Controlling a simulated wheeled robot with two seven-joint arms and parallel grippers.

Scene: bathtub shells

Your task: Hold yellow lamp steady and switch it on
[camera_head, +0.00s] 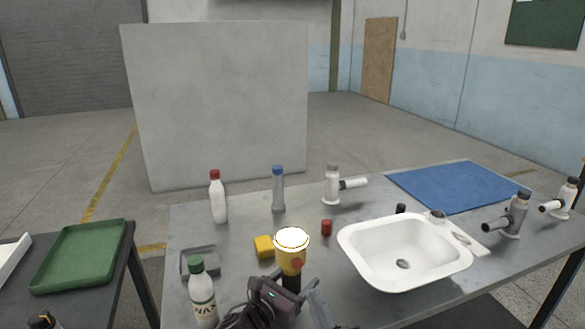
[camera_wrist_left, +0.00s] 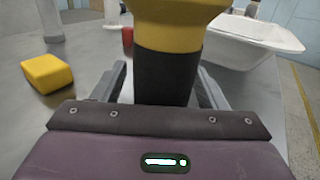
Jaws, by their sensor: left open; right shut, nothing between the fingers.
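The yellow lamp (camera_head: 288,262) stands upright near the front of the table, with a white top, a red button on its side and a black lower part. I cannot tell whether the white top is lit. In the left wrist view its black handle (camera_wrist_left: 166,78) is between the fingers of my left gripper (camera_wrist_left: 165,90). Those fingers are open, one on each side of the handle, with gaps visible. My left gripper also shows in the head view (camera_head: 289,284), partly hidden.
A yellow block (camera_head: 264,247) and a grey tray (camera_head: 199,262) lie left of the lamp. A white bottle with a green cap (camera_head: 202,294) stands front left. A red object (camera_head: 327,227) is behind, and a white sink (camera_head: 350,247) is at the right. A blue mat (camera_head: 455,186) lies behind.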

